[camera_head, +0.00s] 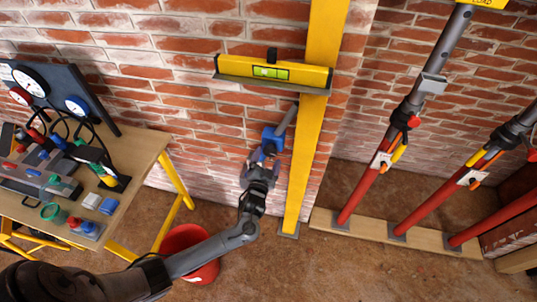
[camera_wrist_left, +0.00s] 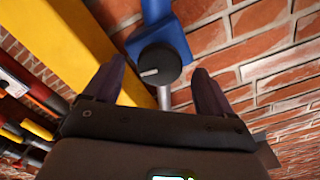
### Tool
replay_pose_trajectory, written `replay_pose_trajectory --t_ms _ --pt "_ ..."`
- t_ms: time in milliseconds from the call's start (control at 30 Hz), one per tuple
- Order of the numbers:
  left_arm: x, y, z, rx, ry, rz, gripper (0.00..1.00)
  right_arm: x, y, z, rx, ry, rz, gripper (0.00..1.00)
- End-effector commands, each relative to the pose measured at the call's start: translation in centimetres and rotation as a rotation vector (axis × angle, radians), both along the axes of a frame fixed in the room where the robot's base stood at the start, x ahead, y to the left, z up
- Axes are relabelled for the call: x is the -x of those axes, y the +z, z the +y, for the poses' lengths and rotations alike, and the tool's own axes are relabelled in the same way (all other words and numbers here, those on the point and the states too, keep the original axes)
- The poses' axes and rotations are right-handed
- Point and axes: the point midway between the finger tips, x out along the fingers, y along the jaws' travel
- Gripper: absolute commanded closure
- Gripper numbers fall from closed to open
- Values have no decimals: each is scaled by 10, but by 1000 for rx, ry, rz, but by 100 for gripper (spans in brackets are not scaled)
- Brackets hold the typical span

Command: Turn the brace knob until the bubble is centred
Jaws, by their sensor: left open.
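A yellow spirit level (camera_head: 308,74) with a green vial (camera_head: 271,72) sits on a grey ledge across the yellow post, against the brick wall. The bubble's exact place in the vial is too small to tell. Below it, a blue brace housing (camera_head: 273,138) sits on a grey rod beside the post. In the left wrist view, the brace knob (camera_wrist_left: 158,65) is a round dark knob with a pale line, on the blue housing. My left gripper (camera_head: 262,158) is open; its fingers (camera_wrist_left: 160,72) stand either side of the knob, apparently apart from it. My right gripper is out of view.
The yellow post (camera_head: 310,120) stands close to the right of my gripper. A workbench (camera_head: 146,150) with gauges and fittings is at the left. A red bucket (camera_head: 186,239) stands below my arm. Several red props (camera_head: 363,192) lean at the right.

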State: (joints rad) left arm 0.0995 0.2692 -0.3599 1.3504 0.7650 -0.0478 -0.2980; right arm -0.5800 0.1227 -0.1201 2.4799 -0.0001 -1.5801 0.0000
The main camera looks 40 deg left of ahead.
Motion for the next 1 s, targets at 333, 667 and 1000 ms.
replay_pose_trajectory --t_ms 333,667,1000 --pt "53 0 -26 2 -1 1 16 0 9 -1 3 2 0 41" --pt "72 0 -36 0 1 1 16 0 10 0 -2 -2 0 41" --pt "73 0 -36 0 0 0 16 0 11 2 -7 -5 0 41"
